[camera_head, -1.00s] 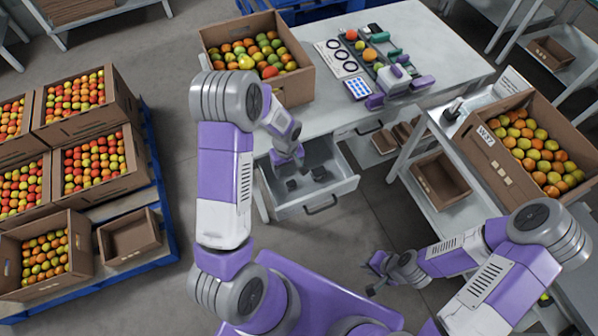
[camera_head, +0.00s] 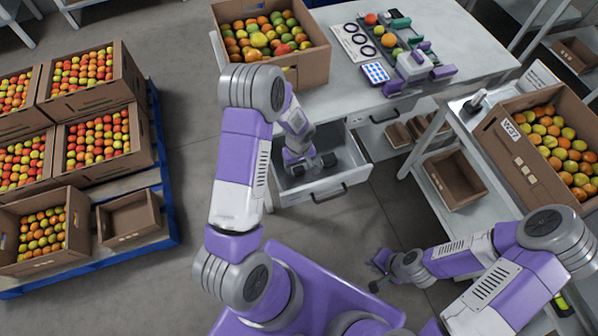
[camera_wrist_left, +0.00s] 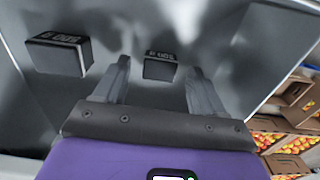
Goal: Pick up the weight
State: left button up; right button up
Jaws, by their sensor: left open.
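Two dark block-shaped weights lie on the floor of the open metal drawer (camera_head: 296,197). In the left wrist view, one weight (camera_wrist_left: 160,65) shows between the fingertips of my left gripper (camera_wrist_left: 158,70), with a gap on both sides. The other weight (camera_wrist_left: 58,54) lies to the left, outside the fingers. Both carry pale lettering, too small to read surely. In the head view my left gripper (camera_head: 312,163) is open over the drawer, and it is hard to tell its fingers from the weights there. My right gripper (camera_head: 377,273) hangs open and empty above the floor.
The table (camera_head: 440,40) above the drawer holds a fruit carton (camera_head: 305,72), a blue-and-white pad (camera_head: 375,72) and a sorting device (camera_head: 418,68). A side bench bears another carton (camera_head: 520,165). Fruit cartons stand on a blue pallet (camera_head: 165,190) at left.

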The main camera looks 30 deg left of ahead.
pick_arm(q)
jog(key=shift+f, duration=0.5)
jog(key=shift+r, duration=0.1)
jog(key=c, duration=1.3)
